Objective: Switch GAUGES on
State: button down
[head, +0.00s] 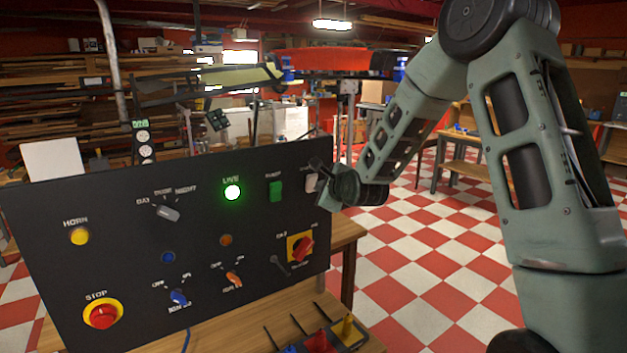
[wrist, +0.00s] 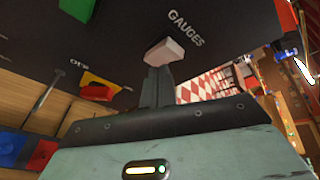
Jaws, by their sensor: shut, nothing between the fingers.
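The GAUGES switch (wrist: 166,51) is a small white rocker on the dark panel, with its label above it in the wrist view. In the head view the white switch (head: 311,183) sits at the panel's upper right, partly hidden by my gripper. My gripper (head: 320,182) is shut and empty, its fingertips right at the switch. In the wrist view the closed fingers (wrist: 157,78) reach up to the switch's lower edge. I cannot tell whether they touch it. The rocker's on or off position is not clear.
On the dark panel (head: 130,270), a green switch (head: 276,191) is left of GAUGES, and a red rotary knob on a yellow plate (head: 301,248) is below. A lit green LIVE lamp (head: 232,192) and a red STOP button (head: 103,315) also show. A tray (head: 350,337) stands in front.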

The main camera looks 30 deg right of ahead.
jog(key=shift+w, duration=0.1)
jog(key=shift+w+r, duration=0.2)
jog(key=shift+w, duration=0.1)
jog(key=shift+w+r, duration=0.2)
jog(key=shift+w, duration=0.25)
dwell(0.7)
dwell(0.4)
jog(key=shift+s+f+b, duration=0.4)
jog(key=shift+s, duration=0.45)
jog(key=s, duration=0.1)
jog(key=s+f+b, duration=0.1)
jog(key=s, duration=0.1)
jog(key=s+f+b, duration=0.1)
jog(key=shift+s+d, duration=0.1)
jog(key=shift+s, duration=0.15)
